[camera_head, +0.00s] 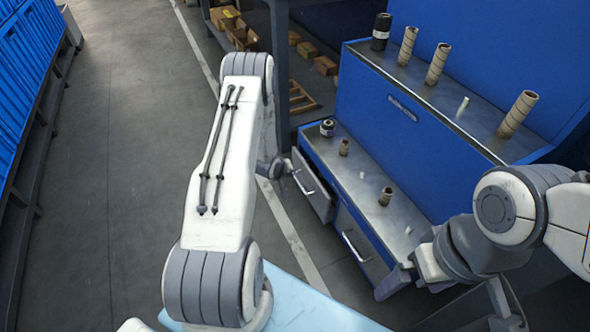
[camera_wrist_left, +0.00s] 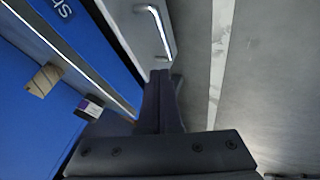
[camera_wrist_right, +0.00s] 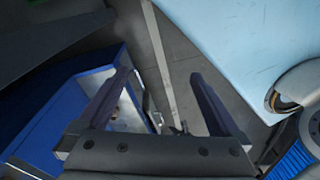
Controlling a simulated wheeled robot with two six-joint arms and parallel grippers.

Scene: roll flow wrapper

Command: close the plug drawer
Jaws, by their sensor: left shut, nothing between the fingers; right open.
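A grey drawer with a bar handle (camera_head: 303,180) is at the left end of the blue workstation and appears to stick out from it. A second drawer with a handle (camera_head: 355,246) is to its right. I cannot read which one is the plug drawer. My left gripper (camera_head: 272,168) is shut and empty, just left of the left drawer. In the left wrist view its fingertips (camera_wrist_left: 159,75) point toward a light drawer front with a handle (camera_wrist_left: 160,30); I cannot tell if they touch it. My right gripper (camera_wrist_right: 158,75) is open and empty, near the workstation's front.
The blue workstation (camera_head: 400,115) has a lower metal ledge (camera_head: 365,170) and an upper shelf with several cardboard tubes (camera_head: 437,64). A dark roll (camera_head: 327,127) stands on the ledge. A light blue surface (camera_head: 310,305) is in front of me. The floor (camera_head: 115,150) at left is clear.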

